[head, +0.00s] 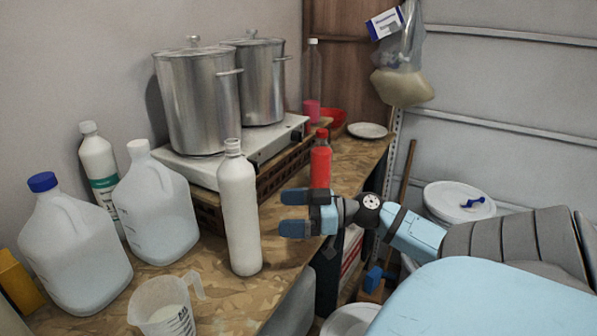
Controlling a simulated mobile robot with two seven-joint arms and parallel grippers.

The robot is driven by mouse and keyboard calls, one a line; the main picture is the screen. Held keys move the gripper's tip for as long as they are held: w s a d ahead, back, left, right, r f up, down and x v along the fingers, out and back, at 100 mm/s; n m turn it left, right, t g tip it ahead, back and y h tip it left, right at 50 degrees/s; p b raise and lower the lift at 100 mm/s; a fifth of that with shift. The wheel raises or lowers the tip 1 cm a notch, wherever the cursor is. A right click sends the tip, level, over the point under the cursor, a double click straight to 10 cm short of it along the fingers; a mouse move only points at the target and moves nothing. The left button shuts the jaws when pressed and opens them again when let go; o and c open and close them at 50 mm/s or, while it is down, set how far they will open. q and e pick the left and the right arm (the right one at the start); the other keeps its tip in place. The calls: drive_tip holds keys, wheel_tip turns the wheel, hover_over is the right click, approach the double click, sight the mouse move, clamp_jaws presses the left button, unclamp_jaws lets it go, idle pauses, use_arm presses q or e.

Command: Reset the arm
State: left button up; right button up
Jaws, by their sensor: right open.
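My right gripper (294,213) comes in from the right on its arm, with its two blue fingers spread apart and nothing between them. It is near the table's front edge, pointing left toward the white bottle (239,210), with a visible gap between them in the picture. The red bottle (320,162) shows just above and behind the gripper, its lower part partly hidden. My left gripper does not show.
The wooden table (215,290) holds two large jugs (75,245) (155,210), a measuring cup (165,305) and a stove (255,150) with two steel pots (200,100). A white drum (458,200) stands at the right, beyond my arm. A bag (402,80) hangs above.

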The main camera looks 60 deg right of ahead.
drive_tip(key=shift+v, duration=0.95)
